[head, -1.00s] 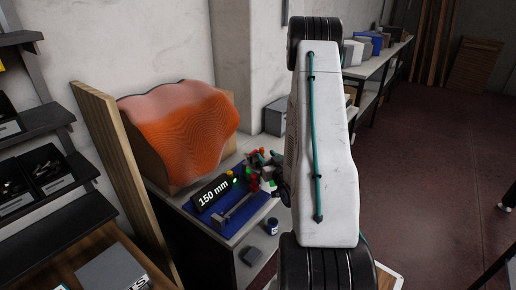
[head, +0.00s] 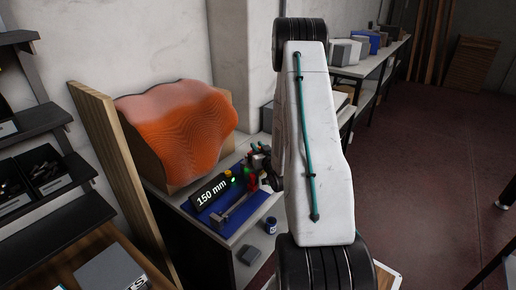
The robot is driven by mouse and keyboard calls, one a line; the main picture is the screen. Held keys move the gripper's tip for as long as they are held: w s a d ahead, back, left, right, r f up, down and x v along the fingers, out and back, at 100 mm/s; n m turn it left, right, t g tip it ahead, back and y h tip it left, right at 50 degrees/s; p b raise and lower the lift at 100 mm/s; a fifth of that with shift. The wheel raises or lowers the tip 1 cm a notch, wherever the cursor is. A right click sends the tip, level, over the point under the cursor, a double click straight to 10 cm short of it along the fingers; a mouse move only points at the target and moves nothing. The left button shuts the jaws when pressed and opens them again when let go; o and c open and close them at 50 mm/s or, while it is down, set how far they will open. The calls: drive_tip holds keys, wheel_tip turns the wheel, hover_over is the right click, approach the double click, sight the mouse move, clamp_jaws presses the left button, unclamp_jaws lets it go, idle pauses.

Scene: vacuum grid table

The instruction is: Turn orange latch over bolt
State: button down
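A blue fixture plate (head: 237,215) lies on the grey table, with a black sign reading 150 mm (head: 211,191) along its left side. A small orange-yellow part (head: 231,172) shows behind the sign. I cannot tell whether it is the orange latch. Red, green and dark parts (head: 257,160) crowd together at the back right of the plate. The bolt cannot be made out. My white arm link, with a green cable, stands in front, just right of the fixture. My gripper is mostly hidden behind it or lost among the dark parts, and its fingers cannot be made out.
An orange wavy panel (head: 180,128) stands behind the table's left side. A wooden board (head: 120,180) and shelves with bins stand at left. Red floor (head: 430,180) is open at right.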

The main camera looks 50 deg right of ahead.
drive_tip(key=shift+a+h, duration=0.1)
drive_tip(key=shift+h, duration=0.2)
drive_tip(key=shift+s+m+g+h, duration=0.3)
drive_tip(key=shift+m+g+h, duration=0.3)
drive_tip(key=shift+m+h, duration=0.1)
drive_tip(key=c, duration=1.3)
unclamp_jaws()
